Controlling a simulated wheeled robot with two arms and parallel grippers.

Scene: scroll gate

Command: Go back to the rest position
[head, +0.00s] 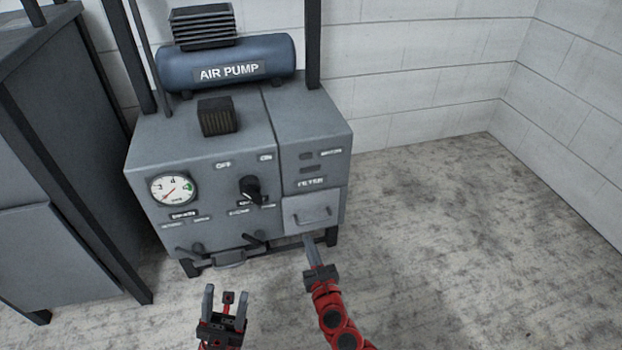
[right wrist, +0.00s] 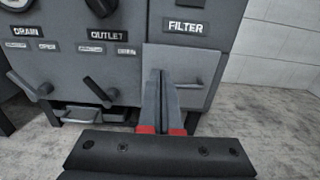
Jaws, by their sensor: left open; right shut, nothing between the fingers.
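My left gripper (head: 225,306) is open and empty, low in the head view, in front of the pump cabinet and apart from it. My right gripper (head: 311,246) is shut with nothing between its fingers. It points at the cabinet just below the filter drawer (head: 314,211). In the right wrist view the shut fingers (right wrist: 164,88) overlap the filter drawer (right wrist: 206,70) and its handle; whether they touch it I cannot tell.
The grey air pump cabinet (head: 220,150) carries a blue tank, a gauge (head: 173,190), a black knob (head: 250,189) and valve levers at its lower front. A dark cabinet (head: 50,230) stands at the left. The floor (head: 460,240) at the right is clear.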

